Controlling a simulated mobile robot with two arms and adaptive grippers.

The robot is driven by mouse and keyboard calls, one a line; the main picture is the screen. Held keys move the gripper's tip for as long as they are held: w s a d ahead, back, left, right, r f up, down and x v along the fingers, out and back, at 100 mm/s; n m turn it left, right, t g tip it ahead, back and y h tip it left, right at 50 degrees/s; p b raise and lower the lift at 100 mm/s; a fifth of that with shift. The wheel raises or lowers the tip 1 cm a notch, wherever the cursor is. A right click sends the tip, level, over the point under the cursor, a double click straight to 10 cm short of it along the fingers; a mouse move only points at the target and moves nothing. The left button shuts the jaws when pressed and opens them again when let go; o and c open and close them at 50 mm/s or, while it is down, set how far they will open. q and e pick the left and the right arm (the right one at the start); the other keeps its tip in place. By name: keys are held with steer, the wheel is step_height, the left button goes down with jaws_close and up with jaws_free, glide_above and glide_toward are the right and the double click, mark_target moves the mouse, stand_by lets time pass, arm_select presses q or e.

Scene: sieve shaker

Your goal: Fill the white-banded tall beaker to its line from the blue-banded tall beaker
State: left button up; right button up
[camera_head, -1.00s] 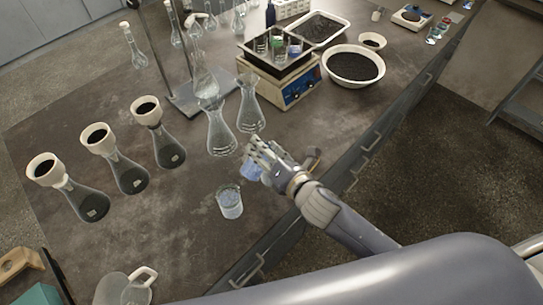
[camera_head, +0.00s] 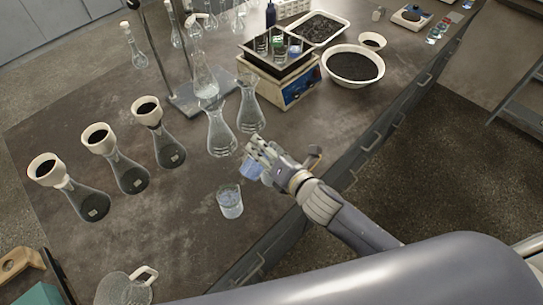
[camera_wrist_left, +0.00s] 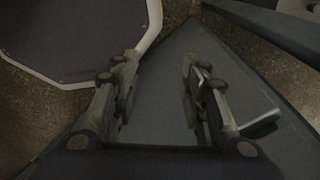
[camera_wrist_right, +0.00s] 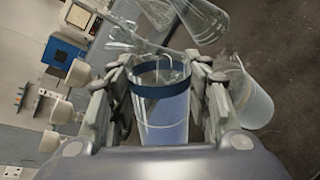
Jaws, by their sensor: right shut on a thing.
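My right gripper (camera_head: 258,158) is shut on the blue-banded tall beaker (camera_head: 250,168), above the bench near its front edge. In the right wrist view the blue-banded beaker (camera_wrist_right: 160,105) sits between the fingers, with its dark blue band near the rim and pale bluish liquid inside. A second clear beaker (camera_head: 229,201) stands on the bench, to the left of and nearer than the held one, with pale liquid in it. It seems to be the white-banded one; its band is hard to make out. My left gripper (camera_wrist_left: 158,85) is open and empty, and outside the head view.
Two empty-looking clear flasks (camera_head: 220,135) stand just behind the right gripper. Several flasks with funnels of dark grains (camera_head: 130,177) stand at left. A glass jug (camera_head: 125,289) is at the near left. The shaker (camera_head: 283,85) and a bowl (camera_head: 353,65) are farther back.

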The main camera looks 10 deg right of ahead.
steer(key=shift+r+m, duration=0.2)
steer(key=shift+m, duration=0.1)
stand_by(0.7)
steer(key=shift+w+d+f+m+g+y, duration=0.1)
steer(key=shift+d+f+m+g+y, duration=0.05)
steer(key=shift+f+m+g+y, duration=0.4)
stand_by(1.9)
steer(key=shift+w+d+r+m+g, duration=0.1)
steer(key=shift+r+m+g, duration=0.15)
steer(key=shift+m, duration=0.5)
stand_by(3.1)
steer(key=shift+f+n, duration=0.35)
steer(key=shift+n, duration=0.35)
steer(key=shift+a+r+n+t+h, duration=0.25)
steer(key=shift+r+n+t, duration=0.15)
steer(key=shift+r, duration=0.15)
steer(key=shift+s+n, duration=0.25)
steer(key=shift+n, duration=0.15)
steer(key=shift+f+t, duration=0.1)
steer(key=shift+t, duration=0.2)
